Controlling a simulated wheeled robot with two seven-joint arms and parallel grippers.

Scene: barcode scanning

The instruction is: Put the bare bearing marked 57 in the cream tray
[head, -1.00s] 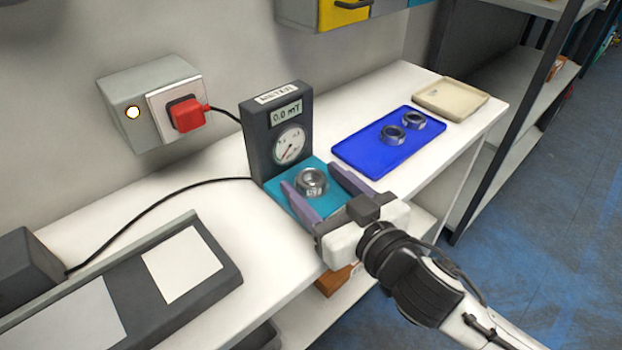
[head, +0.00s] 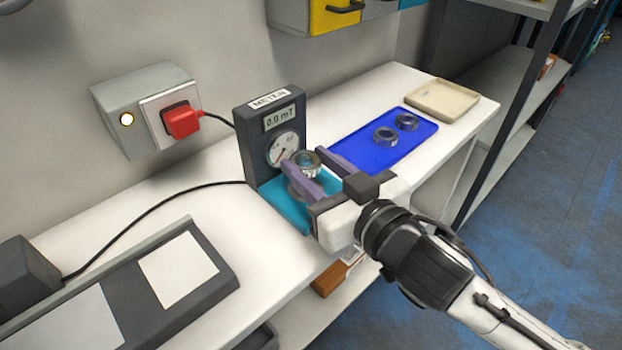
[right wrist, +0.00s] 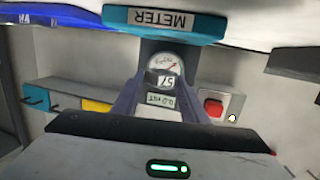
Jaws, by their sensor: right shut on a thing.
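My right gripper (head: 304,159) is shut on a metal bearing (head: 307,167), its purple fingers on either side of it. It holds the bearing a little above the teal pad (head: 280,207) in front of the dark meter (head: 262,146), which reads 0.0 mT. The right wrist view shows a white mark on the bearing (right wrist: 166,82) that looks like 57. A grey rounded part shows below the bearing, partly hidden by a finger. The cream tray (head: 441,111) lies empty at the bench's far right end. My left gripper is not in view.
A blue mat (head: 365,152) with two other bearings, one nearer (head: 385,136) and one farther (head: 407,121), lies between the meter and the cream tray. A dark panel with white sheets (head: 195,282) lies at the left. A black cable runs along the bench.

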